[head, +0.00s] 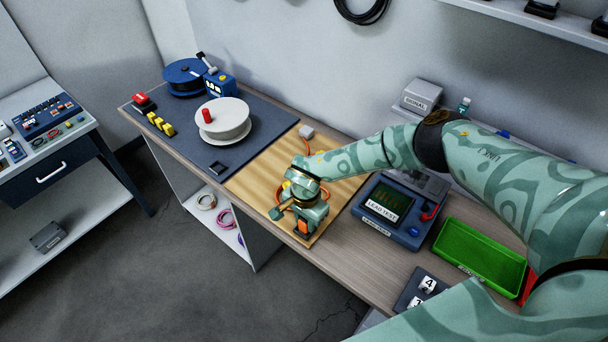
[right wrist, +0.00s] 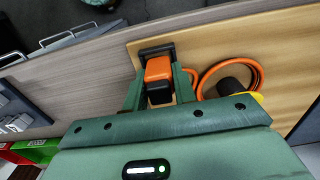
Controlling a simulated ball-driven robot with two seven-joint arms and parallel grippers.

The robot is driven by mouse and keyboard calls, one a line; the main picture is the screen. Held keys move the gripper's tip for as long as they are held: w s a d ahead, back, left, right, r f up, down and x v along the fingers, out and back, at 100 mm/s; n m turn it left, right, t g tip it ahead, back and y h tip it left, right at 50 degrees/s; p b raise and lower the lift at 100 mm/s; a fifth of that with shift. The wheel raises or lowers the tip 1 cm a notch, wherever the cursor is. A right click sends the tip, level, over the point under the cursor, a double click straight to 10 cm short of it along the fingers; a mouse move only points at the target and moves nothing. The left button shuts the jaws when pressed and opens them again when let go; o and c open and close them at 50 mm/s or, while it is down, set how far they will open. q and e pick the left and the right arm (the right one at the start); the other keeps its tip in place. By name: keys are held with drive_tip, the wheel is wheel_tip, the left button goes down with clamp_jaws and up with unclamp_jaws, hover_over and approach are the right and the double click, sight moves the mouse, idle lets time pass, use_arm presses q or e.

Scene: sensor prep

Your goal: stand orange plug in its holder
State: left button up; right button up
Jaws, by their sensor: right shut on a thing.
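The orange plug (head: 303,227) is at the front edge of the wooden board (head: 262,178). My right gripper (head: 303,216) is shut on it, pointing down. In the right wrist view the plug (right wrist: 158,69) sits between the two green fingers of my gripper (right wrist: 157,85). A black frame-like piece (right wrist: 157,49) lies right beyond the plug; it looks like the holder, but I cannot tell whether the plug is seated in it. An orange cable (right wrist: 205,75) loops on the board beside the plug. My left gripper is not in view.
A blue lead tester (head: 390,209) and a green tray (head: 480,254) stand right of the board. A grey mat (head: 187,150) on the left carries a white spool (head: 223,121) and a small black square piece (head: 217,167). The bench's front edge is close to my gripper.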

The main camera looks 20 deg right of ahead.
drive_tip(key=shift+f+b, duration=0.4)
drive_tip(key=shift+f, duration=0.15)
drive_tip(key=o, duration=1.1)
drive_tip(key=shift+c, duration=0.2)
drive_tip(key=shift+r, duration=0.1)
wheel_tip(320, 180, up, 8)
drive_tip(key=p, duration=0.7)
